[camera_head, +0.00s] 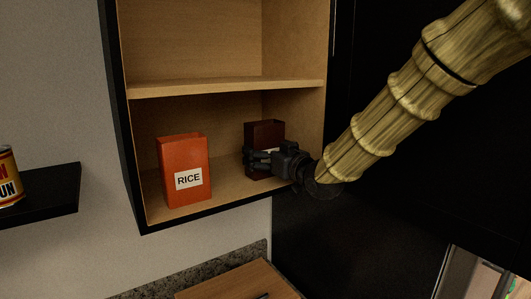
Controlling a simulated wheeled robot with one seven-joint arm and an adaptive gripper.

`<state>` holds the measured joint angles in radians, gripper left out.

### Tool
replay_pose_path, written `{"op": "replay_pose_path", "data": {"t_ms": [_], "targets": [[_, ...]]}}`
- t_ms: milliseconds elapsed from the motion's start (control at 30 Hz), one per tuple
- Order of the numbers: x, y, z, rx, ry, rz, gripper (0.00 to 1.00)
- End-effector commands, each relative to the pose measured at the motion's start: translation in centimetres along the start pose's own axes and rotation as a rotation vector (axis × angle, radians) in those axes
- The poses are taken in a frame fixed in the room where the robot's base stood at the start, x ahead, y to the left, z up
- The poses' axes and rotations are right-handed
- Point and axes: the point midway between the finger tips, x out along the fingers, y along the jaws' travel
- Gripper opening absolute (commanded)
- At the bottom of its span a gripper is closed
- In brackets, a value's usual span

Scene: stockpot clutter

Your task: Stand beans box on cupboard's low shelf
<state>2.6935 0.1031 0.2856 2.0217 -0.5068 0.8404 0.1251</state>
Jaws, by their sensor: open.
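The cupboard (227,86) is open, with a light wood inside and a dark outer frame. On its low shelf (225,191) a dark brown box (265,132) stands upright towards the right. Its label is mostly hidden by my gripper, so I cannot read whether it says beans. My gripper (252,160) reaches in from the right at the brown box. Its jaws are open and its fingers lie in front of or around the box; I cannot tell if they touch it.
An orange rice box (184,165) stands on the low shelf, left of my gripper, with free shelf between. The upper shelf looks empty. A can (9,178) stands on a black wall shelf (50,195) at the left. A wooden board (235,284) lies below.

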Motion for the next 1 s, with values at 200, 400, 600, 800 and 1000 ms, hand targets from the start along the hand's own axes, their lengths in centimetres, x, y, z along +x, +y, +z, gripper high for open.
{"op": "replay_pose_path", "data": {"t_ms": [200,400,600,800,1000], "targets": [[-1.7,0.1,0.0,0.001,0.002,0.001,1.00],[-4.7,0.1,0.0,0.000,0.003,0.001,1.00],[-7.7,0.1,0.0,0.000,0.002,0.001,1.00],[-10.2,0.0,-0.1,-0.001,0.002,0.000,1.00],[-11.7,0.0,-0.1,0.000,0.000,0.000,1.00]]}}
